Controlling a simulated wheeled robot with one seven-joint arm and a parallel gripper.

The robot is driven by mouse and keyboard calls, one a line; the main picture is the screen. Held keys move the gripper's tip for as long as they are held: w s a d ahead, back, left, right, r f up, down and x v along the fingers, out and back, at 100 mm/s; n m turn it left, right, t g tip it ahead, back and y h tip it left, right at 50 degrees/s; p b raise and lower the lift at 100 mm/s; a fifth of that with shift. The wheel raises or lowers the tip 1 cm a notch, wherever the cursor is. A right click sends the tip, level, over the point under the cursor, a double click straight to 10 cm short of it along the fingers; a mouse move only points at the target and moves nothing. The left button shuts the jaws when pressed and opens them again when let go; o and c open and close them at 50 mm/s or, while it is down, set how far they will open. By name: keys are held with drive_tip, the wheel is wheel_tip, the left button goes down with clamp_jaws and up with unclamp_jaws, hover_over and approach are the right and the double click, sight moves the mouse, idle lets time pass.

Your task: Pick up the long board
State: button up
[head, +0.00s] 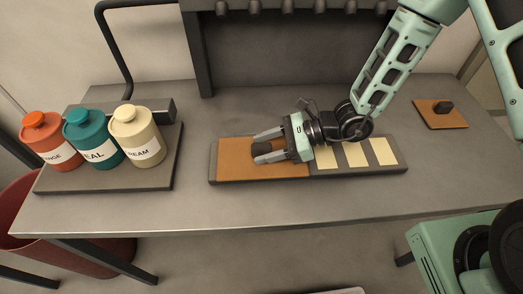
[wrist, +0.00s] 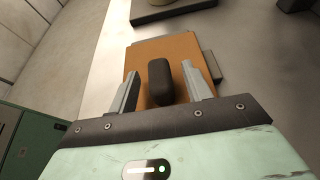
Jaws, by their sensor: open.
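The long board (head: 232,161) is a flat orange-brown plate with a dark rounded handle (wrist: 160,84) standing on it. It lies at the left part of a long grey tray (head: 350,171), and it fills most of the wrist view's middle (wrist: 150,52). My gripper (head: 262,150) is open above the board, pointing left in the head view. In the wrist view its two fingers (wrist: 163,86) stand on either side of the handle, with a gap on each side. My gripper hides part of the board's right side in the head view.
Three cream squares (head: 357,155) show on the tray's right part. A smaller orange board (head: 433,117) with a dark knob lies at the far right. Orange, teal and cream bottles (head: 90,139) stand on a dark stand (head: 107,179) at left. The table front (head: 300,205) is clear.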

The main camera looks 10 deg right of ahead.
drive_tip(key=shift+a+f, duration=0.25)
drive_tip(key=shift+a, duration=0.25)
clamp_jaws()
drive_tip(key=shift+r, duration=0.2)
